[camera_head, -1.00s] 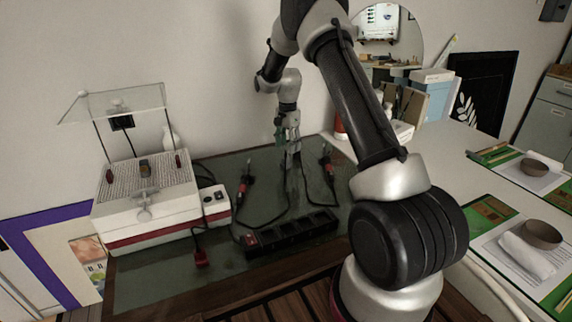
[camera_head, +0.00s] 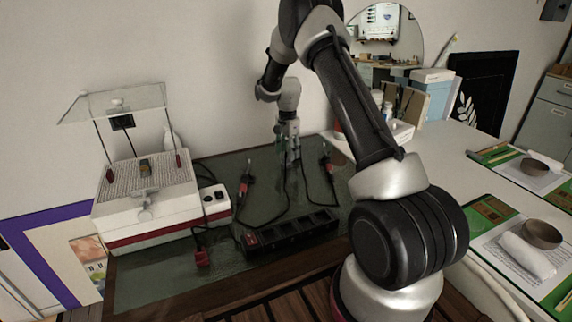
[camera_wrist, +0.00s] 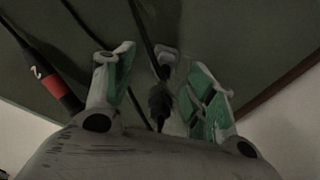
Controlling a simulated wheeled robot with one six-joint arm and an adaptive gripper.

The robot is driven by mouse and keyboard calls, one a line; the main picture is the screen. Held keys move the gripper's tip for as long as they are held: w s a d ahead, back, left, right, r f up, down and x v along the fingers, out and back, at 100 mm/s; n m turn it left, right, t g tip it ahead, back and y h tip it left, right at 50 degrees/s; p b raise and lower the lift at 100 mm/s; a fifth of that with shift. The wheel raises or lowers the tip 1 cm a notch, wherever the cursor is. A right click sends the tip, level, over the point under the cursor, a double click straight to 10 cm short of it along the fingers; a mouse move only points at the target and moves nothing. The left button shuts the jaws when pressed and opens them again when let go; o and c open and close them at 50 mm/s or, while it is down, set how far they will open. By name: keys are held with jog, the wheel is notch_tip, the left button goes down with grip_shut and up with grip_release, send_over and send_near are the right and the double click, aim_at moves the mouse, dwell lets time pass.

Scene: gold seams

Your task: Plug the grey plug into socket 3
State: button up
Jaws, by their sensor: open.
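My gripper (camera_head: 288,155) points down over the back middle of the green mat, between two red-banded tools. In the wrist view its green-padded fingers (camera_wrist: 150,75) are apart. A dark cable with a thick black sleeve (camera_wrist: 158,98) shows between them. A light grey piece (camera_wrist: 168,57) beside the cable may be the grey plug; I cannot tell it surely from the fingertip. The black power strip (camera_head: 290,232) lies on the mat in front of my gripper, with a red switch at its left end. Its socket numbers are too small to read.
A red plug (camera_head: 202,258) lies left of the strip. Banded tools stand left (camera_head: 243,185) and right (camera_head: 327,168) of my gripper, with black cables across the mat (camera_head: 165,285). A white box with a perforated top (camera_head: 145,205) stands at the left.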

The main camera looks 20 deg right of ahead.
aim_at(286, 157)
jog(key=f, duration=0.4)
jog(key=shift+w+a+f, duration=0.2)
jog(key=shift+w+f, duration=0.1)
jog(key=shift+f, duration=0.05)
jog(key=c, duration=1)
